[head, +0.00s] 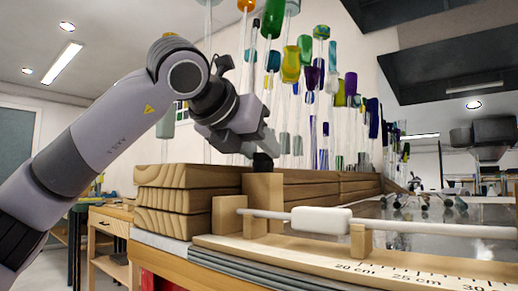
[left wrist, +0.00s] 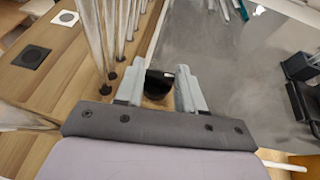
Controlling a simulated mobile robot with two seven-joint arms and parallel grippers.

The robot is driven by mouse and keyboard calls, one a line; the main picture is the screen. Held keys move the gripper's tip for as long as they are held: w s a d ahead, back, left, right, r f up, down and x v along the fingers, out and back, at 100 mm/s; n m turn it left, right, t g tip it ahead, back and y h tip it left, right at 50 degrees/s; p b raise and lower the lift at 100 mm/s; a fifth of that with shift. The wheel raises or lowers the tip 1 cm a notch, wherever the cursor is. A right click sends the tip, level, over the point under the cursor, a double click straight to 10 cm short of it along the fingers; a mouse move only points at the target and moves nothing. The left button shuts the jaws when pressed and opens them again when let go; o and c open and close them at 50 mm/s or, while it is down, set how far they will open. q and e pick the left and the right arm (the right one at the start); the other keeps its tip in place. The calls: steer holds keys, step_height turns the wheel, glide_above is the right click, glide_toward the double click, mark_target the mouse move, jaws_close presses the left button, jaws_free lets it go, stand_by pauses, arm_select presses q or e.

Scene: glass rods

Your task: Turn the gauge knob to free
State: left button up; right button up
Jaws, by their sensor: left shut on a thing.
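The black gauge knob (head: 262,163) sits on top of a wooden post (head: 262,195) at the left end of the measuring gauge. My left gripper (head: 256,148) reaches down to it from above. In the left wrist view the two grey fingers of the gripper (left wrist: 156,76) stand on either side of the dark knob (left wrist: 159,84) and are shut on it. The knob's pointer or any marking for free cannot be made out. My right gripper is in neither view.
A rod with a thick white section (head: 321,220) lies across the gauge's wooden supports, above a ruled wooden base (head: 330,262). Stacked wooden boards (head: 180,200) stand to the left. Several upright glass rods with coloured ends (head: 290,65) rise close behind the gripper.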

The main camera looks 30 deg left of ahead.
arm_select(q)
steer(key=shift+f, duration=0.35)
steer(key=o, duration=1)
steer(key=shift+o, duration=0.2)
steer(key=shift+r, duration=0.15)
steer(key=shift+s+r, duration=0.1)
steer(key=shift+s, duration=0.05)
steer(key=v, duration=0.6)
steer(key=shift+s+p, duration=0.35)
